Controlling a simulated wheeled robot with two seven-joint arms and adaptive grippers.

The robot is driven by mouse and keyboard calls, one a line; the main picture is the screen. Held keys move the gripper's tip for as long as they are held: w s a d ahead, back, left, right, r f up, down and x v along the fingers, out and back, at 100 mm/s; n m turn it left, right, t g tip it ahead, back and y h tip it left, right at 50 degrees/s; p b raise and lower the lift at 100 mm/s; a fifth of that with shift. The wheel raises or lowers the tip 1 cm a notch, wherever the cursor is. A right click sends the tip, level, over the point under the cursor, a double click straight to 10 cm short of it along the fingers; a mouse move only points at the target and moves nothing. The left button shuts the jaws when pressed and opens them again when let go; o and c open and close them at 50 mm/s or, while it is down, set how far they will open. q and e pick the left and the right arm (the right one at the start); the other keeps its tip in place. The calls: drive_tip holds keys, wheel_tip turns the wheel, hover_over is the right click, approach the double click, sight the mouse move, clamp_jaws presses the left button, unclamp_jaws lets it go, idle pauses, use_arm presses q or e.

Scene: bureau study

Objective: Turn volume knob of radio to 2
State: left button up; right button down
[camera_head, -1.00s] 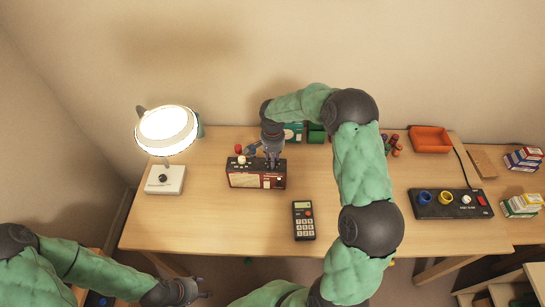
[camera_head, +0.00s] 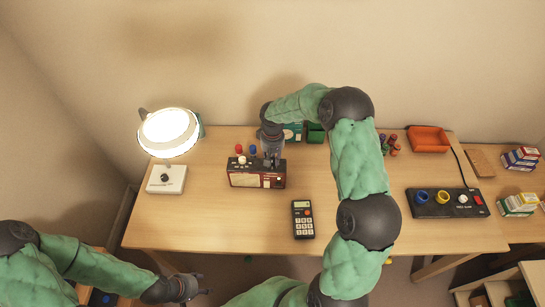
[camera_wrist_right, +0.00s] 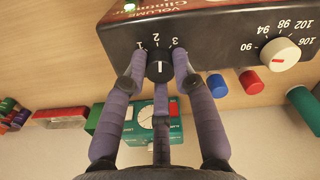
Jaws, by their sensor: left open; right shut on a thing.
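The radio (camera_head: 245,181) is a dark red and black box on the desk, left of its middle. In the right wrist view its top panel (camera_wrist_right: 205,38) shows a black volume knob (camera_wrist_right: 160,66) with the numbers 1, 2 and 3 around it. The knob's white mark is roughly upright in the picture, towards the 2. My right gripper (camera_head: 272,161) reaches down at the radio's right end. In the wrist view its fingers (camera_wrist_right: 160,75) are shut on the knob from both sides. My left gripper (camera_head: 203,285) is open and empty, low at the left, in front of the desk.
A white tuning dial (camera_wrist_right: 280,54) is on the same panel. Red and blue cylinders (camera_wrist_right: 234,84) stand close behind the radio. A lit lamp (camera_head: 167,133) is left, a calculator (camera_head: 303,220) in front right, a control box (camera_head: 447,203) further right. The desk front left is clear.

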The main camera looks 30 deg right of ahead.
drive_tip(key=shift+n, duration=0.6)
drive_tip(key=c, duration=1)
unclamp_jaws()
drive_tip(key=shift+r, duration=0.1)
wheel_tip(320, 180, up, 12)
drive_tip(key=shift+f, duration=0.1)
drive_tip(key=shift+f, duration=0.1)
